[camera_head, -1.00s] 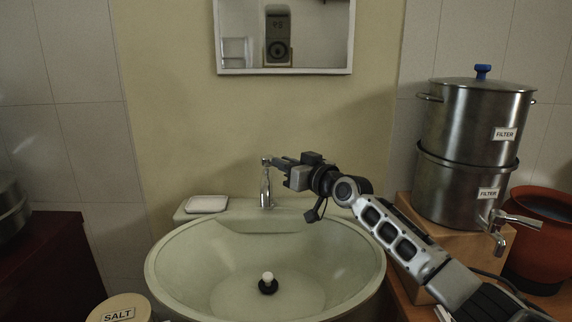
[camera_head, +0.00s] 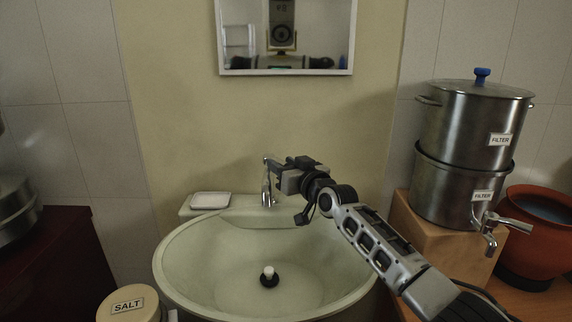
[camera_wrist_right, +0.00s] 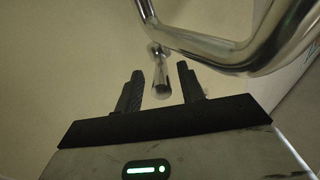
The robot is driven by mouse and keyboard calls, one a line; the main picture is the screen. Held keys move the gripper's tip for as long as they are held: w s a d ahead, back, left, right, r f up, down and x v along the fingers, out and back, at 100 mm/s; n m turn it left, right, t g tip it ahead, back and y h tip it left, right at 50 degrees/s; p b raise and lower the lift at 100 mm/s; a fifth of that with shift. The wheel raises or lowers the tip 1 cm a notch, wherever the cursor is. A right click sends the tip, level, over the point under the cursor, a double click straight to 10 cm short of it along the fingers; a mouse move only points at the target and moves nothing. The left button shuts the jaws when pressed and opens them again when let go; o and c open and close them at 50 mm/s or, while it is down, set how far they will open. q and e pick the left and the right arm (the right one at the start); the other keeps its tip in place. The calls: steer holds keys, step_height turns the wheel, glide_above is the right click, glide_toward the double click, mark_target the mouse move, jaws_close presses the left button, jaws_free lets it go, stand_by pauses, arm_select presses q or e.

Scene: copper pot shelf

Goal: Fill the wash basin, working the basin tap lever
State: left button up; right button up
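The pale wash basin (camera_head: 190,262) stands in the middle of the head view. No water stream shows in it. A black plug with a white knob (camera_head: 268,276) sits at its bottom; whether it seals the drain I cannot tell. The chrome basin tap (camera_head: 266,192) stands on the back rim, and its spout also crosses the right wrist view (camera_wrist_right: 235,52). The tap lever (camera_wrist_right: 160,78) points between the fingers of my right gripper (camera_wrist_right: 161,88). These fingers are open, with a gap on both sides of the lever. My left gripper is not in view.
A soap dish (camera_head: 210,200) lies on the basin's back left rim. A salt jar (camera_head: 128,306) stands at the front left. Stacked steel filter pots (camera_head: 460,185) with a tap stand on a wooden block (camera_head: 430,235) at the right, beside an orange pot (camera_head: 540,235).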

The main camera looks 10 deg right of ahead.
steer(key=shift+s+d+p, duration=0.15)
steer(key=shift+s+p, duration=0.15)
steer(key=shift+s, duration=0.2)
steer(key=v, duration=1.5)
steer(key=shift+w+d, duration=0.1)
